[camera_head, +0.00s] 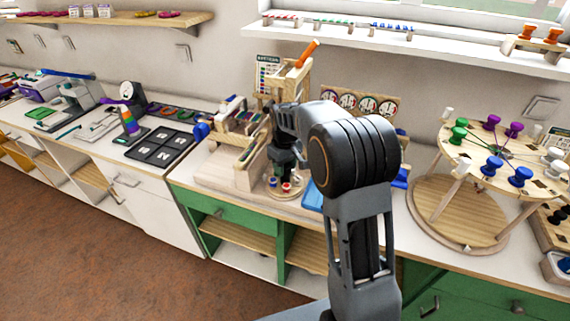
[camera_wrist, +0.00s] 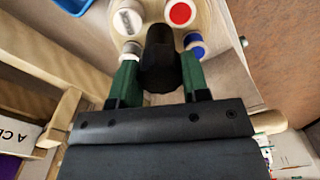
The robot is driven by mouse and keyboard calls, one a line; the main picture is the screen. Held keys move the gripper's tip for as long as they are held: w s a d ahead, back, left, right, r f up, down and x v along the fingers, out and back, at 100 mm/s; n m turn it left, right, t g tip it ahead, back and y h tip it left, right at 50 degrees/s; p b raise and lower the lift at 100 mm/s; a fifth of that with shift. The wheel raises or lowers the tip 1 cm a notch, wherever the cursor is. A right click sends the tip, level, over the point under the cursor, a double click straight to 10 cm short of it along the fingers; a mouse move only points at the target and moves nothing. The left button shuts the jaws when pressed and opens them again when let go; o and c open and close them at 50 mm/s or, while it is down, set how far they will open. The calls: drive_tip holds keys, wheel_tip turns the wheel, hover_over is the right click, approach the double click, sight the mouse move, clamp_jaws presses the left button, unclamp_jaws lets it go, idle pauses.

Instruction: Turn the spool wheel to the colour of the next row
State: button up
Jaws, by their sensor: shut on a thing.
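A small round wooden spool wheel (camera_head: 271,192) stands at the front of the wooden loom on the counter; it also shows in the wrist view (camera_wrist: 155,12). It carries a red spool (camera_wrist: 180,13), a blue spool (camera_wrist: 195,43), a white spool (camera_wrist: 127,20) and a whitish spool (camera_wrist: 131,48) partly behind a finger. A black knob (camera_wrist: 160,52) rises at its middle. My gripper (camera_wrist: 160,74) has its green fingers on either side of the knob, shut on it. In the head view my gripper (camera_head: 284,168) is dark and partly hidden by my arm.
The wooden loom (camera_head: 232,170) with an orange handle (camera_head: 307,53) stands close behind and left. A pattern chart (camera_head: 267,75) is at its back. A larger round stand (camera_head: 500,150) with coloured spools is at right. A blue tray (camera_head: 313,197) lies just right of the wheel.

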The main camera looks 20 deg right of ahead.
drive_tip(key=m+p, duration=0.1)
drive_tip(key=m, duration=0.3)
drive_tip(key=shift+m, duration=2.2)
drive_tip(key=o, duration=0.9)
wheel_tip(320, 180, up, 14)
drive_tip(key=shift+f+p, duration=0.1)
drive_tip(key=shift+p, duration=0.35)
